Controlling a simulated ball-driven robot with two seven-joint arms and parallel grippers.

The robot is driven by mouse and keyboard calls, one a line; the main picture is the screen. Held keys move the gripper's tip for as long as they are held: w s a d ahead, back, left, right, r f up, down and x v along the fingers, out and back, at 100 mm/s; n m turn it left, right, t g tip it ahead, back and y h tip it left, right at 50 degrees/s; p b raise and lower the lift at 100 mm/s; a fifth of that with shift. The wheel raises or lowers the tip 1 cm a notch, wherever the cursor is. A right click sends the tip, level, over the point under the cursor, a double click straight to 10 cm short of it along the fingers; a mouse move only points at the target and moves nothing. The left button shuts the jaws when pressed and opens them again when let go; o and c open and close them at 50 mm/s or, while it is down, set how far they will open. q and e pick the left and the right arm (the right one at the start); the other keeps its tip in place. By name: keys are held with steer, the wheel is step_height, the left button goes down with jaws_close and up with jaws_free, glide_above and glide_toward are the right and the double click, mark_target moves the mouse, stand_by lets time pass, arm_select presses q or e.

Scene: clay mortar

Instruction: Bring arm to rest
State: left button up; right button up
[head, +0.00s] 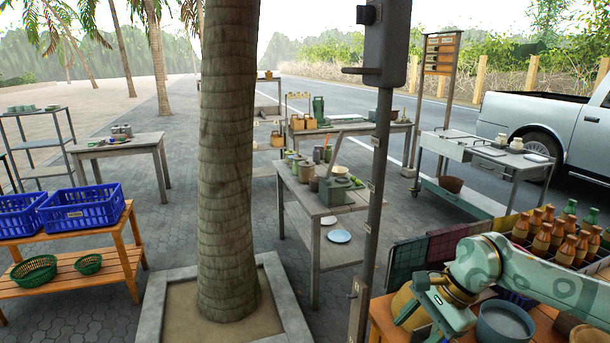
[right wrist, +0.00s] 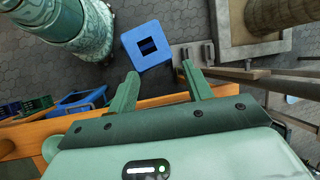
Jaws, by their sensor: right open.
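My right arm (head: 520,275) reaches in from the right edge of the head view, over a wooden table. Its green gripper (head: 422,315) points down near the table's left end, beside a tan rounded vessel that it partly hides. In the right wrist view the two green fingers (right wrist: 161,82) are spread wide with nothing between them. Paving and a blue box (right wrist: 147,45) show beyond the fingertips, apart from them. My left arm and gripper are not in view.
A grey bowl (head: 505,322) stands close to the right gripper. Behind the arm is a crate of brown bottles (head: 545,238). A metal post (head: 375,180) and a palm trunk (head: 228,150) rise left of the gripper. Paving between the palm and left shelf is clear.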

steer(key=s+a+r+m+y, duration=0.1)
steer(key=s+a+y, duration=0.15)
steer(key=a, duration=0.45)
steer(key=s+a+m+y, duration=0.1)
steer(key=a+y, duration=0.3)
steer(key=a, duration=0.4)
steer(key=s+a+r+m+t+y, duration=0.1)
steer(key=a+r+m+t+y, duration=0.5)
steer(key=r+m+t, duration=0.55)
steer(key=d+f+m+t+h, duration=0.3)
steer(key=d+m+h, duration=0.4)
steer(key=m, duration=0.5)
steer(key=d+f+m+t+h, duration=0.35)
steer(key=d+m+h, duration=0.35)
steer(key=m, duration=0.5)
steer(key=s+d+f+m+g+h, duration=0.8)
steer(key=s+d+f+m+g, duration=0.3)
steer(key=s+d+f+m, duration=0.35)
steer(key=s+a+f+g+y, duration=0.1)
steer(key=s+a+f+g, duration=0.2)
steer(key=f, duration=1.1)
steer(key=s+a+f+g+y, duration=0.15)
steer(key=s+f, duration=0.35)
steer(key=f, duration=0.9)
steer(key=s+f+m+g+y+b, duration=0.1)
steer(key=s+f+m+g, duration=0.1)
steer(key=s+f, duration=1.4)
steer(key=s, duration=0.4)
steer(key=shift+a+f+m+y, duration=0.2)
steer(key=shift+f+m+y, duration=0.1)
